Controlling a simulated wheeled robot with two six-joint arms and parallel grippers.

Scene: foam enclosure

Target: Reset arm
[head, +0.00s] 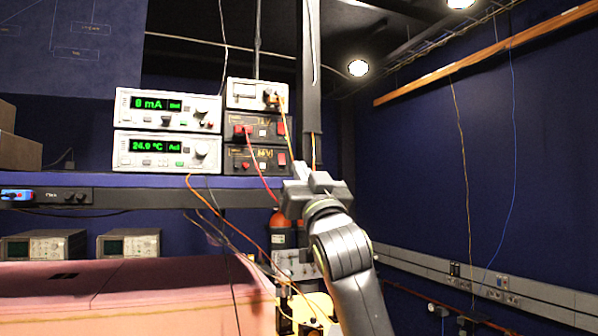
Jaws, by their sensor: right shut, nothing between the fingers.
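My right arm comes in from the bottom right and reaches up to the middle of the view. My right gripper (314,187) is seen mostly from behind, shut and empty. It is raised in front of the dark upright post, to the right of the stacked instruments. My left gripper is not in view.
A blue shelf (90,181) carries stacked instruments with green displays (167,110) and black modules (256,128). Red and orange cables hang near my right gripper. A pink foam enclosure (130,280) lies lower left. Open space lies right, before the blue wall (430,180).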

